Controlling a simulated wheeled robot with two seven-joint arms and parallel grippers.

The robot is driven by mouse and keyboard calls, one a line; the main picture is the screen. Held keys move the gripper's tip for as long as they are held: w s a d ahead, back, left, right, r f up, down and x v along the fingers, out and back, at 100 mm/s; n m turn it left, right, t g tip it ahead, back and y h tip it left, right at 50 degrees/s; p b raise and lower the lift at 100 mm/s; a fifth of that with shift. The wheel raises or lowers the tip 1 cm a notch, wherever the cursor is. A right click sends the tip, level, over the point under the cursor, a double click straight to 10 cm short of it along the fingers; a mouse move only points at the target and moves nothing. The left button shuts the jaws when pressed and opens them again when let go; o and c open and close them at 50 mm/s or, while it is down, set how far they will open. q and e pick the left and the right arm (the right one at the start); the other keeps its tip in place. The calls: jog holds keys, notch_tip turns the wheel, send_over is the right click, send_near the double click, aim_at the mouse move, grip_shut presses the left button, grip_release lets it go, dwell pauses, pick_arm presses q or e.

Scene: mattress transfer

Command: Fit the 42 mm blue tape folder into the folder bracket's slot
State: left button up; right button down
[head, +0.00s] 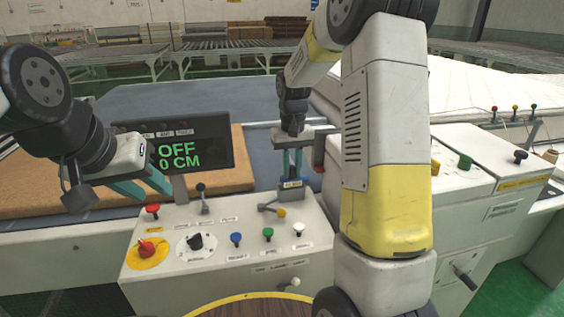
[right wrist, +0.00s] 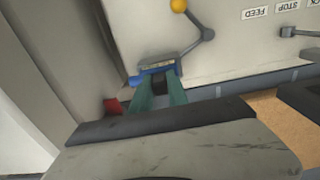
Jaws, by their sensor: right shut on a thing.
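The blue tape folder (head: 292,184), with a small yellowish label, is at the back edge of the control box, between the teal fingertips of my right gripper (head: 291,165). My right gripper points down and is shut on it. In the right wrist view the folder (right wrist: 140,80) shows at the fingertips (right wrist: 158,88), close beside a grey bracket-like part (right wrist: 183,58) at the box edge. Whether it sits in a slot is hidden. My left gripper (head: 140,187) is at the left, its teal fingers apart and seemingly empty.
The control box (head: 225,265) carries several coloured knobs and a lever with a yellow knob (head: 281,212) close to the folder. A display (head: 185,145) reading OFF and 0 CM stands left. A red part (right wrist: 112,106) is beside the right fingers.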

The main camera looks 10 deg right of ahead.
jog(key=shift+f, duration=0.2)
jog(key=c, duration=1.2)
grip_release()
notch_tip(320, 180, up, 7)
jog(key=shift+r, duration=0.4)
